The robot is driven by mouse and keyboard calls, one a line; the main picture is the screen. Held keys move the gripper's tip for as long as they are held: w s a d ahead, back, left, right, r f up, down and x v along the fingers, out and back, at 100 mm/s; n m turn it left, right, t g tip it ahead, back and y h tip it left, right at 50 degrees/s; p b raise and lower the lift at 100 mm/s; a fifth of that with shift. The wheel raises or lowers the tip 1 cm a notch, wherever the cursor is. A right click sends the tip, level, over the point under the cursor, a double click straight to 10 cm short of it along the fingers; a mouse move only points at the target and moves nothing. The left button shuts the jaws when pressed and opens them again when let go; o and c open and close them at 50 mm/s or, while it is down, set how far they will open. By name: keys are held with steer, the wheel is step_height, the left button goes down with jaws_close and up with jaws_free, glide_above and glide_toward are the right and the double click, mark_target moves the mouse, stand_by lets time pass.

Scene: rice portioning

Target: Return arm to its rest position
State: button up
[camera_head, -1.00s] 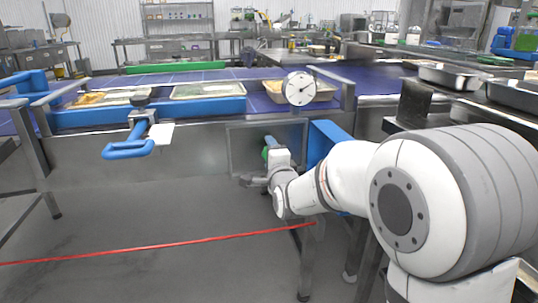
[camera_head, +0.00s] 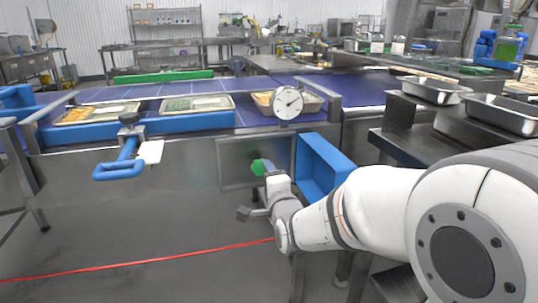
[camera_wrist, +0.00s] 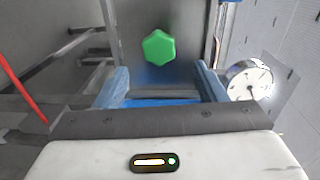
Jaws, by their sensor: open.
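My arm reaches in from the lower right of the head view, and my gripper (camera_head: 250,212) hangs low in front of the conveyor's steel side panel. In the wrist view my gripper (camera_wrist: 165,85) is open, with its two blue-padded fingers apart and nothing between them. A green knob (camera_wrist: 158,47) shows beyond the fingers; it is also in the head view (camera_head: 262,167), just above my gripper. I cannot tell how far my fingers are from it.
A blue open box (camera_head: 322,168) sits right of the gripper. A round dial (camera_head: 287,102) and a blue handle (camera_head: 119,170) are on the conveyor front. Trays (camera_head: 197,104) rest on the belt. Steel pans (camera_head: 435,91) stand at right. A red line (camera_head: 140,264) crosses the floor.

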steer(key=s+d+r+n+g+h+p, duration=0.2)
steer(key=s+d+r+n+g+p, duration=0.5)
steer(key=s+r+p, duration=0.5)
steer(key=s+d+r+n+g+h+p, duration=0.2)
steer(key=s+d+r+n+g+p, duration=0.5)
steer(key=s+r+p, duration=0.6)
steer(key=s+d+p, duration=0.2)
steer(key=p, duration=0.6)
steer(key=shift+s+h, duration=0.25)
steer(key=shift+h, duration=0.15)
